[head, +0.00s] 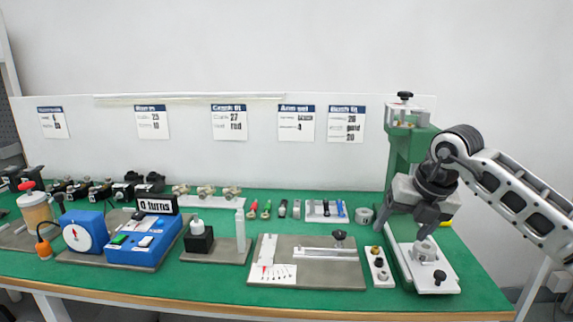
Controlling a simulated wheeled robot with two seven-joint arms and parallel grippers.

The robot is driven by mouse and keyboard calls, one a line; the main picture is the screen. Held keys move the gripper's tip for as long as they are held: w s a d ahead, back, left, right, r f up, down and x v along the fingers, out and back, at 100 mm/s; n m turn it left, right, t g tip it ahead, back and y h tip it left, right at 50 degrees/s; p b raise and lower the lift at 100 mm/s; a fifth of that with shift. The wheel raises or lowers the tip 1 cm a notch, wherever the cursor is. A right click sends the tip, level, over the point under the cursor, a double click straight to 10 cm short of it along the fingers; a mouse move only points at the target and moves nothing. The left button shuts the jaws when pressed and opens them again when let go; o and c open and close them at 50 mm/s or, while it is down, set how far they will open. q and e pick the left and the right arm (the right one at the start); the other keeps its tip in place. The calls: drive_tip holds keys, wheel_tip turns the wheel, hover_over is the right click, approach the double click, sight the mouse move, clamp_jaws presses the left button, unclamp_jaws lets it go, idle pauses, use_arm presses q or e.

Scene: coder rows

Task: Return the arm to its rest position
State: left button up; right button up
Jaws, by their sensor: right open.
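My right gripper (402,222) hangs from the arm that comes in from the right. It is open, with its fingers pointing down at the right end of the green table. It stands in front of the green press (400,150) and hides part of it. Below it are the press's white base plate (440,276) and a light ring-shaped part (425,250) on that plate. I see nothing held between the fingers. My left gripper and left arm are not in view.
The green table (215,277) carries a blue box (140,240), a grey board with a slide (330,272) and a small plate with knobs (379,266). Several coloured tools lie at the middle back. White cards (229,122) hang on the back panel. Above the table is free room.

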drive_tip(key=s+a+f+n+g+y, duration=0.1)
drive_tip(key=s+a+f+y, duration=0.15)
drive_tip(key=a, duration=0.35)
drive_tip(key=s+a+f+n+y, duration=0.1)
drive_tip(key=s+a+f+y, duration=0.15)
drive_tip(key=a, duration=0.35)
drive_tip(key=s+a+r+m+t+y+p, duration=0.1)
drive_tip(key=s+a+r+m+t+y, duration=0.1)
drive_tip(key=s+a+m+y, duration=0.3)
drive_tip(key=s+a+r+m+t+y+p, duration=0.1)
drive_tip(key=s+a+r+m+t+y, duration=0.15)
drive_tip(key=a+y, duration=0.5)
drive_tip(key=s+d+f+m+t+h, duration=0.1)
drive_tip(key=d+f+m+t+h, duration=0.8)
drive_tip(key=m, duration=0.9)
drive_tip(key=s+d+f+m+g+h, duration=0.2)
drive_tip(key=s+f+m+h, duration=0.1)
drive_tip(key=s+f, duration=0.3)
drive_tip(key=s+d+f+m+g+h+p, duration=0.1)
drive_tip(key=s+d+f+m+g+h, duration=0.1)
drive_tip(key=s+f+m, duration=0.3)
wheel_tip(320, 180, down, 2)
drive_tip(key=shift+s+d+f+g+h, duration=0.15)
drive_tip(key=shift+s+d+g+h, duration=0.05)
drive_tip(key=shift+s+g+h, duration=0.8)
